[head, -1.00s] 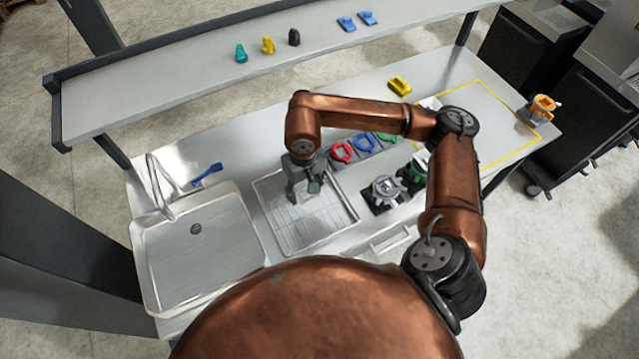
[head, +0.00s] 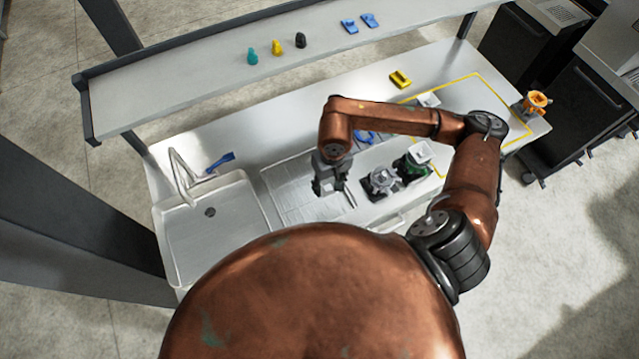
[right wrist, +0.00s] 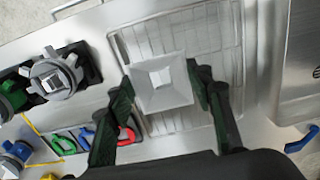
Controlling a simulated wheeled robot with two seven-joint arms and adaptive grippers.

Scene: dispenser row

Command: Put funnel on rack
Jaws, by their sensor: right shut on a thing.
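The funnel (right wrist: 150,97) is pale grey with a square flared mouth and shows in the right wrist view. My right gripper (right wrist: 160,80) is shut on it, with one dark green finger on either side. The rack (right wrist: 215,42) is a light wire-grid tray behind and below the funnel in that view. I cannot tell whether the funnel touches it. My left gripper is not in view.
A sink (head: 235,238) lies left of the rack, with a blue brush (head: 221,160) behind it. A grey dispenser (head: 381,182) and a green dispenser (head: 405,168) stand close on the right. A shelf (head: 200,95) runs along the back. An orange dispenser (head: 537,101) stands at the far right.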

